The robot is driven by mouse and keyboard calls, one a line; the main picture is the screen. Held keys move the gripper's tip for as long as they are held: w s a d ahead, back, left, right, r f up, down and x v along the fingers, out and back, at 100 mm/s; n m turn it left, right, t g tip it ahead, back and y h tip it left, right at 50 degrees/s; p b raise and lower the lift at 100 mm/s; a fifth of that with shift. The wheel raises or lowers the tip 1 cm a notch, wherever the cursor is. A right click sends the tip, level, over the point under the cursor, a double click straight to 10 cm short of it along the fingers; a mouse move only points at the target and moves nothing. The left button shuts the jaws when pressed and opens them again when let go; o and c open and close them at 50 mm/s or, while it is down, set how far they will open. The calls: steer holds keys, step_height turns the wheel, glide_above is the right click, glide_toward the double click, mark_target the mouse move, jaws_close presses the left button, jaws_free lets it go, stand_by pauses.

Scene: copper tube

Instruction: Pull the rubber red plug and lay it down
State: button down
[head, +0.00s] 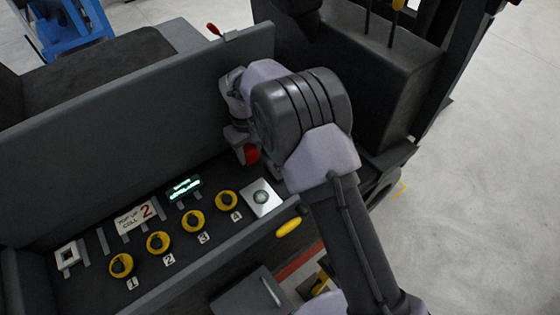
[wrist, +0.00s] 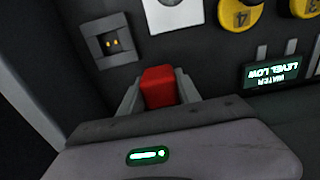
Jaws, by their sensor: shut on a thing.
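The red plug (wrist: 158,88) is between the two fingers of my gripper (wrist: 157,92) in the wrist view, and the gripper is shut on it. In the head view the red plug (head: 251,155) shows as a small red patch under my wrist, above the dark panel, partly hidden by the arm. A square grey socket (wrist: 113,45) with two small gold contacts lies beside the plug in the wrist view, apart from it and uncovered. Whether the plug touches the panel is hard to tell.
Yellow numbered knobs (head: 193,221) line the panel, with a lit green display (head: 184,188), a silver plate (head: 261,197) and a white-framed square fitting (head: 67,255). A tall grey wall (head: 140,120) stands behind the panel.

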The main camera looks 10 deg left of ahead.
mark_target(249, 148)
steer(key=shift+f+b, duration=0.75)
steer(key=shift+f, duration=0.6)
steer(key=shift+c, duration=0.9)
jaws_free()
steer(key=shift+d+r+p, duration=0.1)
steer(key=shift+r+p, duration=3.75)
steer(key=shift+r, duration=2)
